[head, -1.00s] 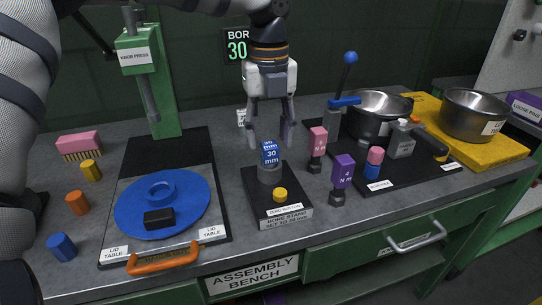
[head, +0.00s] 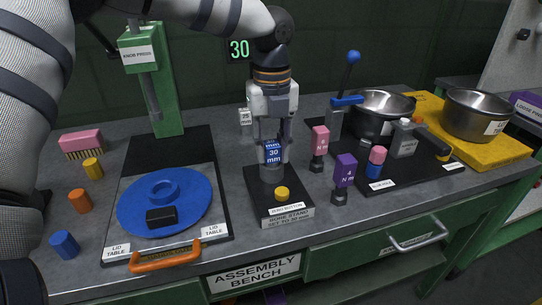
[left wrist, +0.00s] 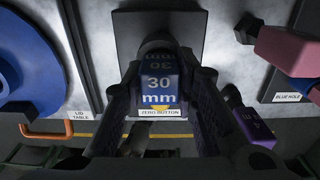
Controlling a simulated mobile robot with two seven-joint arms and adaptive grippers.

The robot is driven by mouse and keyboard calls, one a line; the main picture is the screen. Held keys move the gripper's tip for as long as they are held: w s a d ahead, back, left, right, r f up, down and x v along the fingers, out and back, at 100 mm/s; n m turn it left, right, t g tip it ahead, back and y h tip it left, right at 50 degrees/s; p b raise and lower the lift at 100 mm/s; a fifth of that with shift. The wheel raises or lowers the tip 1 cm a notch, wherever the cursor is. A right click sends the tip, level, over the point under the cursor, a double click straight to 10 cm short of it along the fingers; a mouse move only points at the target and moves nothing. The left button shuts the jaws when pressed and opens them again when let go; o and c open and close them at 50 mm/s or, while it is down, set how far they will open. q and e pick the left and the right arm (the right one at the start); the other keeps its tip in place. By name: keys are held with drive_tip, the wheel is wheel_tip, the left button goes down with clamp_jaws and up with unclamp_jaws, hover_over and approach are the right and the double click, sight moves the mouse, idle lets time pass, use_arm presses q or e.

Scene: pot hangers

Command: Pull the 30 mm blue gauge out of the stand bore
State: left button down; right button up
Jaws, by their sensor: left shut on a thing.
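The blue 30 mm gauge (head: 273,154) stands upright at the bore of the dark stand (head: 262,202); its lower end is hidden by the grey bore collar (head: 273,173). My left gripper (head: 273,148) points straight down, with its fingers shut on the two sides of the gauge. In the left wrist view the gauge (left wrist: 159,88) sits between both fingers, its "30 mm" label facing the camera. I cannot tell whether its lower end is still inside the bore. The yellow zero button (head: 282,193) is in front of the collar. My right gripper is not in view.
Pink (head: 320,140) and purple (head: 344,170) torque tools stand close right of the stand. The blue lid (head: 190,205) lies on the lid table to the left. Pots (head: 375,112) stand at the back right. The green knob press (head: 155,90) rises behind left.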

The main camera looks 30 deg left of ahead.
use_arm(q)
drive_tip(key=shift+r, duration=0.75)
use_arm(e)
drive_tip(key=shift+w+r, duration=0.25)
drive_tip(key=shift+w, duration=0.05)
use_arm(q)
drive_tip(key=shift+r, duration=0.4)
drive_tip(key=shift+r+p, duration=0.5)
drive_tip(key=shift+r, duration=1.75)
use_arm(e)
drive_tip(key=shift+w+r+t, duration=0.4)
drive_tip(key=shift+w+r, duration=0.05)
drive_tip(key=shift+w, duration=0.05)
